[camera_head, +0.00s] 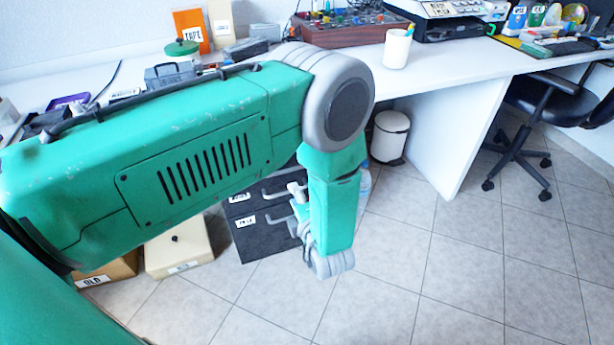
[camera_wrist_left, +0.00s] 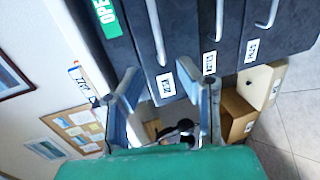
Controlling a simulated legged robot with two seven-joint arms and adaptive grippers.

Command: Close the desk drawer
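The desk drawer unit (camera_head: 262,236) is black with white labels and metal handles. It stands on the floor under the desk, and my left arm hides its upper part in the head view. In the wrist view, its dark fronts (camera_wrist_left: 175,35) appear turned sideways, with several silver handles. A green label reading "OPE" (camera_wrist_left: 105,11) is cut off at the top edge. I cannot tell how far any drawer sticks out. My left gripper (camera_head: 299,196) is beside the drawer fronts; in the wrist view its fingers (camera_wrist_left: 165,88) are spread apart with nothing between them. My right gripper is not in view.
The white desk (camera_head: 455,66) carries a white cup (camera_head: 397,48) and several tools. A cream box (camera_head: 180,250) and a cardboard box (camera_head: 110,270) sit left of the drawers. A white bin (camera_head: 390,137) and black chair (camera_head: 530,120) stand right. The tiled floor in front is clear.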

